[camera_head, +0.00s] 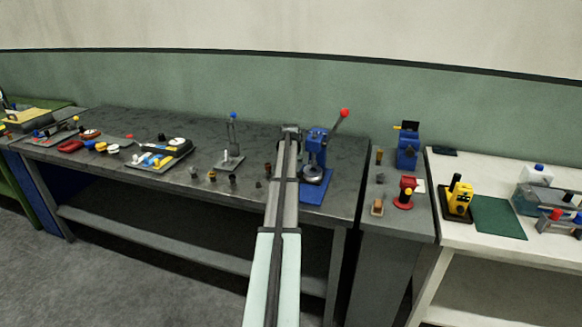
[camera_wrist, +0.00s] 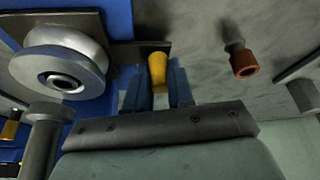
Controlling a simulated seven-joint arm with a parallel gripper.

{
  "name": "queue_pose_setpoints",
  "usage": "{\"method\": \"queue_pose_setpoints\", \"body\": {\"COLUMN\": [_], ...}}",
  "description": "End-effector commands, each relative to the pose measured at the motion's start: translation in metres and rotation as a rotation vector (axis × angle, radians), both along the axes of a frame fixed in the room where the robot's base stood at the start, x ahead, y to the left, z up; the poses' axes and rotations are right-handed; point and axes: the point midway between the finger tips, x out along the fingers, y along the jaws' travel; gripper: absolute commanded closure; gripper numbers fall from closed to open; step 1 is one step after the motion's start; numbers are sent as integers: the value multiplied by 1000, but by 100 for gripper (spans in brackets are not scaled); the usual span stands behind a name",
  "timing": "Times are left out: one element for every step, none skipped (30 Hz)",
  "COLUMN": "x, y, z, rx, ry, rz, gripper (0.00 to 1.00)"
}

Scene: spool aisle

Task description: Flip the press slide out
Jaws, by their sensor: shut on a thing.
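The blue press (camera_head: 317,150) stands on the dark bench with a red ball on its raised lever. In the wrist view its round silver part (camera_wrist: 60,62) is at upper left, over a blue base. A dark flat slide (camera_wrist: 128,50) sticks out beside the silver part, with a yellow knob (camera_wrist: 158,66) at its end. My gripper (camera_wrist: 158,88) has its two blue fingers shut on the yellow knob, one on each side. In the head view my arm reaches to just left of the press, and the slide and fingertips cannot be made out there.
A brown-ended peg (camera_wrist: 243,62) stands right of my fingers. A stand with a blue-tipped post (camera_head: 232,140) and several small pegs are on the bench to the left. A narrow grey cabinet (camera_head: 395,223) with a blue device stands right of the press.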

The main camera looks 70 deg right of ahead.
Motion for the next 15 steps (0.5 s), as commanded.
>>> {"method": "queue_pose_setpoints", "body": {"x": [0, 0, 0, 0, 0, 0, 0, 0, 0, 0, 0, 0, 0, 0, 0], "y": [0, 0, 0, 0, 0, 0, 0, 0, 0, 0, 0, 0, 0, 0, 0], "z": [0, 0, 0, 0, 0, 0, 0, 0, 0, 0, 0, 0, 0, 0, 0], "rx": [0, 0, 0, 0, 0, 0, 0, 0, 0, 0, 0, 0, 0, 0, 0], "ry": [0, 0, 0, 0, 0, 0, 0, 0, 0, 0, 0, 0, 0, 0, 0], "rz": [0, 0, 0, 0, 0, 0, 0, 0, 0, 0, 0, 0, 0, 0, 0], "gripper": [87, 90, 94, 97, 100, 100, 100, 100, 100, 100, 100, 100, 100, 100, 100]}}
